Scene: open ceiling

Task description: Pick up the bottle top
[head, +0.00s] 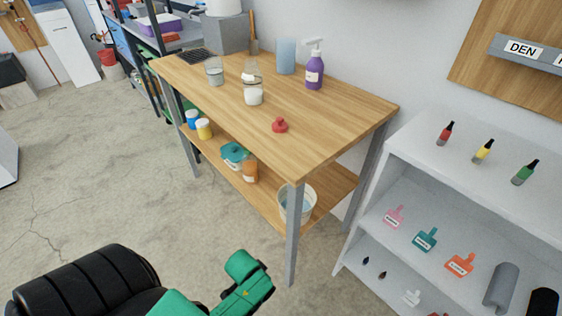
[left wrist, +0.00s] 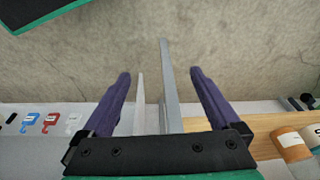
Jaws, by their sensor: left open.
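A red bottle top (head: 280,126) with a small knob lies on the wooden table top (head: 330,112), near its front right part, in the head view. In the left wrist view my left gripper (left wrist: 160,73) is open, its two purple fingers apart, and no object is held. A grey table leg shows between and beyond the fingers. The bottle top is not visible in the left wrist view. In the head view my green and black arm is low, in front of the table, and its fingers cannot be made out. My right gripper is in neither view.
A glass jar (head: 253,95) with white contents, a glass (head: 214,72), a blue cylinder (head: 286,56) and a purple spray bottle (head: 314,68) stand farther back. The lower shelf holds a bucket (head: 298,204) and jars. A white shelf unit (head: 455,185) stands right. Floor in front is clear.

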